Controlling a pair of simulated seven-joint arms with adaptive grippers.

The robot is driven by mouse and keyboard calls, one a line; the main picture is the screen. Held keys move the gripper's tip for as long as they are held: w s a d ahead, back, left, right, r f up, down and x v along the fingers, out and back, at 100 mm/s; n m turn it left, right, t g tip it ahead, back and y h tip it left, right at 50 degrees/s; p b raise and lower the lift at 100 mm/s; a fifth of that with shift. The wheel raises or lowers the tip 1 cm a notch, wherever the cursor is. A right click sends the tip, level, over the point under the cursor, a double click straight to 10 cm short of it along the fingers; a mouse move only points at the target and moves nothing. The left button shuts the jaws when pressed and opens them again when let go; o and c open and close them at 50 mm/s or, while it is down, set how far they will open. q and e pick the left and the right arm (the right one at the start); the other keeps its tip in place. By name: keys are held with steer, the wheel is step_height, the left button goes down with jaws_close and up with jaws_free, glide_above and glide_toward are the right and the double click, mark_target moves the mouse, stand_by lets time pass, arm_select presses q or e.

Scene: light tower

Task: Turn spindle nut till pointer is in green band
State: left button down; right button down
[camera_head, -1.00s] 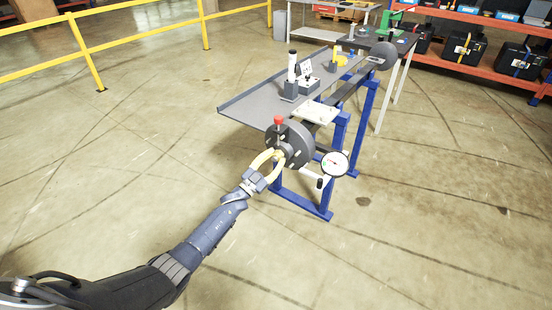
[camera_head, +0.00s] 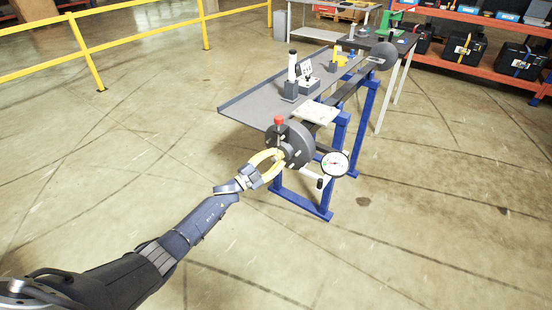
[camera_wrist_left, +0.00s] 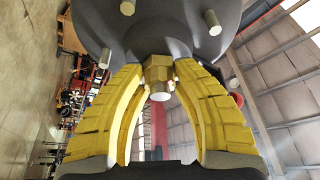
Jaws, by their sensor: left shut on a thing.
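The spindle nut (camera_wrist_left: 158,72) is a brass hex nut on the end of the dark round hub, with a pale stud end sticking out of it. My left gripper (camera_head: 279,159) has yellow fingers and is shut on the nut, with one fingertip on each side of it in the left wrist view. In the head view the fingers hide most of the nut. The round white dial (camera_head: 335,164) hangs just right of the hub; its pointer and green band are too small to read. My right gripper is not in view.
The dark hub disc (camera_head: 296,144) has several pale studs on its face, and a red knob (camera_head: 279,120) stands above it. A blue stand (camera_head: 318,209) carries the machine. A grey tray table (camera_head: 258,101) lies behind. The floor in front is clear.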

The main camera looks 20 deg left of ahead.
arm_select(q)
steer(key=shift+w+d+r, duration=0.1)
steer(key=shift+r, duration=0.25)
steer(key=c, duration=1.1)
jaws_free()
steer(key=shift+d, duration=0.1)
steer(key=shift+c, duration=0.2)
steer(key=shift+o, duration=1.2)
steer(key=shift+f, duration=0.2)
steer(key=shift+s+a+f, duration=0.2)
steer(key=shift+s+a, duration=0.2)
steer(key=shift+s, duration=0.1)
steer(key=v, duration=1.1)
